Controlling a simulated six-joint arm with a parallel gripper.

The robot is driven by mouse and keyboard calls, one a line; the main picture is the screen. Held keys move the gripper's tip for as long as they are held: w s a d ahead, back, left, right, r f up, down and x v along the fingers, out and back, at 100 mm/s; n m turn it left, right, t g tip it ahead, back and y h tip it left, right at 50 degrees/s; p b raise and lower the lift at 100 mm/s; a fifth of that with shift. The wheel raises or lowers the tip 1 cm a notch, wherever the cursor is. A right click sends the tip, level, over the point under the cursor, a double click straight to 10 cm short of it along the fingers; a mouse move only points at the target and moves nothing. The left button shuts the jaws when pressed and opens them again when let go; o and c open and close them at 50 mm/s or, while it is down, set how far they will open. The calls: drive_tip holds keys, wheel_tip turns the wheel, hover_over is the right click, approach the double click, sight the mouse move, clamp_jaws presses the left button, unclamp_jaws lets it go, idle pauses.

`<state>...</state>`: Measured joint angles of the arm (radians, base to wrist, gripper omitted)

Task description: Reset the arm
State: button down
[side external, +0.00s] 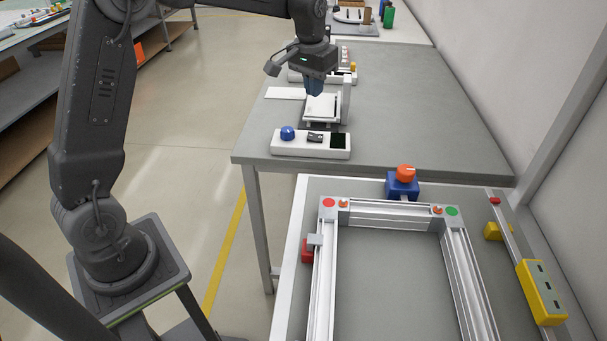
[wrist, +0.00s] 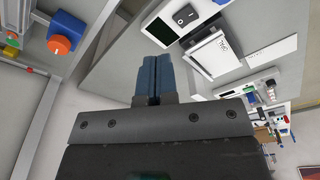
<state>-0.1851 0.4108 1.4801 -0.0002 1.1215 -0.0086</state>
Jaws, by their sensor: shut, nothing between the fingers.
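My gripper (side external: 314,88) hangs over the far grey table in the side external view, just above a small white tray-like stand (side external: 322,107). Its blue fingers are together with nothing between them; the wrist view shows them (wrist: 153,80) closed side by side. Whether the fingertips touch the stand cannot be told. In the wrist view the white stand (wrist: 212,52) lies to the right of the fingers, apart from them in the picture.
A white box (side external: 310,144) with a blue dome button, a black switch and a dark panel sits at the far table's near edge. An aluminium rail frame (side external: 390,216) lies on the near table, with an orange knob on a blue block (side external: 402,182) behind it and a yellow box (side external: 541,292) right.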

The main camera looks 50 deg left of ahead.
drive_tip(key=s+d+r+m+t, duration=0.1)
drive_tip(key=s+d+r, duration=0.2)
drive_tip(key=s, duration=0.5)
drive_tip(key=s+d+r+t, duration=0.1)
drive_tip(key=s+d+r, duration=0.25)
drive_tip(key=s, duration=0.45)
drive_tip(key=s+d+f+m+t, duration=0.1)
drive_tip(key=s+d+f+t, duration=0.1)
drive_tip(key=s, duration=1)
drive_tip(key=shift+s+d+f, duration=0.25)
drive_tip(key=shift+d+f, duration=0.05)
drive_tip(key=shift+f, duration=0.2)
